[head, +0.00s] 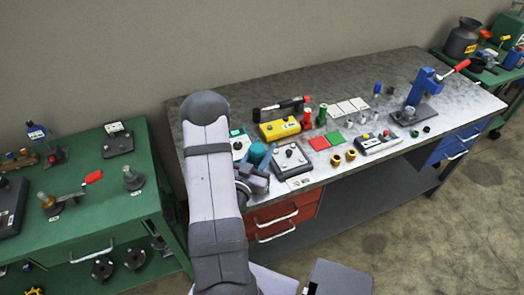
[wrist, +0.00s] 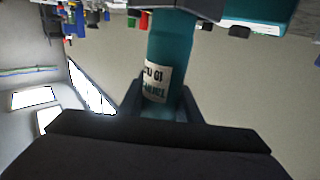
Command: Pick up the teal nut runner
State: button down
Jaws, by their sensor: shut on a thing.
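The teal nut runner (wrist: 170,50) is a teal cylinder with a cream printed label, seen close up in the wrist view. My gripper (wrist: 163,108) is shut on it, with one dark finger on each side of its body. In the head view a teal part of the nut runner (head: 257,152) shows beside my arm, at the left part of the bench. Dark parts cover the far end of the tool in the wrist view. I cannot tell whether it is clear of the bench top.
The grey bench (head: 380,88) holds a grey box with a black knob (head: 290,157) just right of the tool, a yellow box (head: 280,129), red and green pads, and a blue press (head: 420,88). A green bench (head: 140,165) stands at left. The bench's back strip is mostly free.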

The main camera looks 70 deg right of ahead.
notch_tip(320, 180, up, 10)
jog(key=p, duration=0.1)
jog(key=shift+f, duration=0.2)
dwell(0.6)
dwell(0.8)
dwell(1.2)
jog(key=s+d+m+g+p, duration=0.3)
jog(key=s+d+g+p, duration=0.1)
jog(key=s, duration=0.8)
jog(key=w+d+n+t, duration=0.3)
jog(key=w+d+t, duration=0.1)
jog(key=w+d, duration=0.1)
jog(key=shift+w, duration=0.5)
jog(key=shift+b, duration=0.45)
